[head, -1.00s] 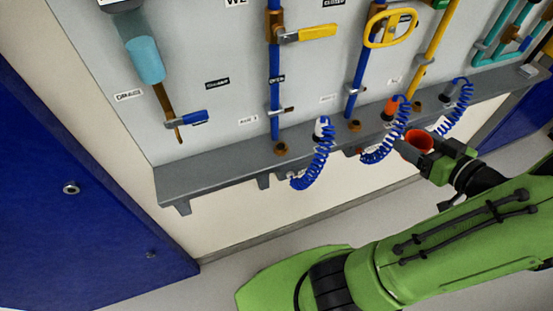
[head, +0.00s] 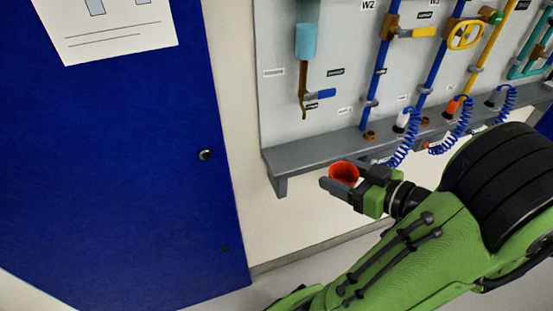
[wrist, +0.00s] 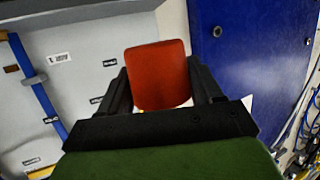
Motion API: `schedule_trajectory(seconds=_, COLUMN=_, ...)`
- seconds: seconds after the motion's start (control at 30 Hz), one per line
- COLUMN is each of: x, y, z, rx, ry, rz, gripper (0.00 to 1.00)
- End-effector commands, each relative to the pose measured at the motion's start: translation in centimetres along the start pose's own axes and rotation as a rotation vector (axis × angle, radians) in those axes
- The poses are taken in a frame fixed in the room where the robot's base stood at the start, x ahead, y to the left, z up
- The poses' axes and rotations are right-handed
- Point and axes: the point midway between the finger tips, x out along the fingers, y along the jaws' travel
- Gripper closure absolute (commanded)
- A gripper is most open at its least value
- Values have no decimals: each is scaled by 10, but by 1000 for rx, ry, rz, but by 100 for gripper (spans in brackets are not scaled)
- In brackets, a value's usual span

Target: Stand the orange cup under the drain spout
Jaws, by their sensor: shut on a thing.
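The orange cup (head: 343,172) is held between the fingers of my gripper (head: 346,182), which is shut on it. In the head view the cup's open mouth faces up toward the camera. The cup also fills the middle of the wrist view (wrist: 160,75), with a dark finger on either side. The drain spout (head: 304,108) is the lower end of a thin brown pipe with a blue lever handle (head: 322,94), below a light-blue cylinder (head: 305,42) on the wall panel. In the head picture the cup is lower and to the right of the spout, in front of the ledge.
A grey ledge (head: 310,152) runs along the panel's foot; its left part below the spout looks clear. Coiled blue hoses (head: 404,140) hang from the ledge further right. A blue door (head: 140,170) with a round knob stands at the left.

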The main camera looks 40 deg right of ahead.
Motion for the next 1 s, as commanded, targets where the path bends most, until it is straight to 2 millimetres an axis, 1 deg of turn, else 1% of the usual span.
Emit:
schedule_trajectory(seconds=0.17, x=38, y=14, z=-11, rx=-7, ry=-1, rz=-13, gripper=65)
schedule_trajectory(seconds=0.4, x=102, y=42, z=-34, rx=-6, ry=2, rz=-11, gripper=65)
schedule_trajectory(seconds=0.6, x=147, y=63, z=-48, rx=-5, ry=3, rz=-6, gripper=65)
schedule_trajectory(seconds=0.73, x=168, y=72, z=-54, rx=-3, ry=2, rz=-5, gripper=65)
schedule_trajectory(seconds=0.77, x=172, y=74, z=-52, rx=0, ry=2, rz=-4, gripper=65)
schedule_trajectory(seconds=0.8, x=173, y=74, z=-41, rx=5, ry=1, rz=-2, gripper=65)
schedule_trajectory(seconds=0.9, x=176, y=74, z=-28, rx=4, ry=1, rz=-2, gripper=65)
schedule_trajectory(seconds=1.0, x=178, y=74, z=-21, rx=1, ry=1, rz=-2, gripper=65)
